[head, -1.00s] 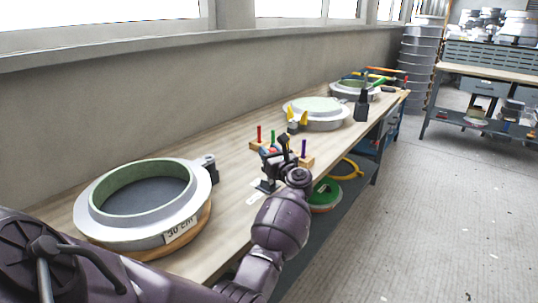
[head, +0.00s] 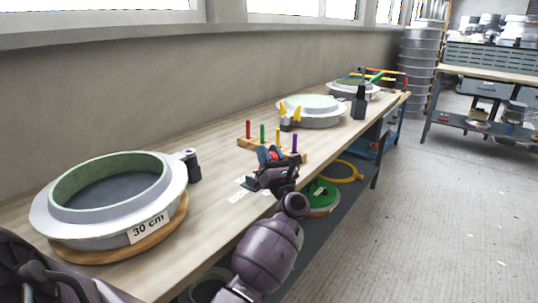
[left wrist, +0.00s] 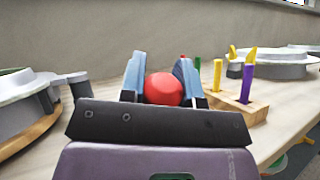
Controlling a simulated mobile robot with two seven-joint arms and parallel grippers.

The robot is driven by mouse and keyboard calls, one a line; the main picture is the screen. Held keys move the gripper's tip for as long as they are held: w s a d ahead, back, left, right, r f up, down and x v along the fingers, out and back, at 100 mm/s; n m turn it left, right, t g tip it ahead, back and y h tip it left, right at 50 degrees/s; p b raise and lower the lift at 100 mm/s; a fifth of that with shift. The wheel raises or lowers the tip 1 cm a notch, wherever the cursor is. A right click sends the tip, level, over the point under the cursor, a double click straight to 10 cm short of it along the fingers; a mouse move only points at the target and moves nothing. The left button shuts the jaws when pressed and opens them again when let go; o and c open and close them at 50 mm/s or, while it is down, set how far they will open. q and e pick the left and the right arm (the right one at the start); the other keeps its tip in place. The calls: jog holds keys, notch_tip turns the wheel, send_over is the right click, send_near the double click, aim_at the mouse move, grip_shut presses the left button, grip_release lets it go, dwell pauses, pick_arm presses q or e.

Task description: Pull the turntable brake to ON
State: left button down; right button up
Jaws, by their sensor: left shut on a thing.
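A red ball-shaped knob (left wrist: 163,89) sits between the blue-grey fingers of my left gripper (left wrist: 161,80) in the left wrist view. In the head view my left gripper (head: 270,156) is shut on this knob (head: 273,156), low over the front part of the bench. The knob appears to be the brake lever's; its shaft is hidden by the gripper. Pale labels (head: 241,182) lie on the bench beside the dark parts under the gripper, too small to read. The nearest round mould (head: 110,195), marked "30 cm", sits on a wooden disc (head: 120,247). My right gripper is not in view.
A wooden rack (head: 245,143) with coloured pegs stands just behind the gripper. More round moulds (head: 318,120) stand farther along the bench (head: 215,205). A wall runs along its back. A yellow ring (head: 345,172) and a green-topped item (head: 318,197) are on the lower shelf.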

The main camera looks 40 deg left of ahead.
pick_arm(q)
jog(key=c, duration=0.8)
grip_release()
jog(key=v, duration=1)
jog(key=shift+s+d+f, duration=0.15)
jog(key=shift+d+f, duration=0.1)
jog(key=shift+d, duration=0.05)
jog(key=shift+r, duration=0.1)
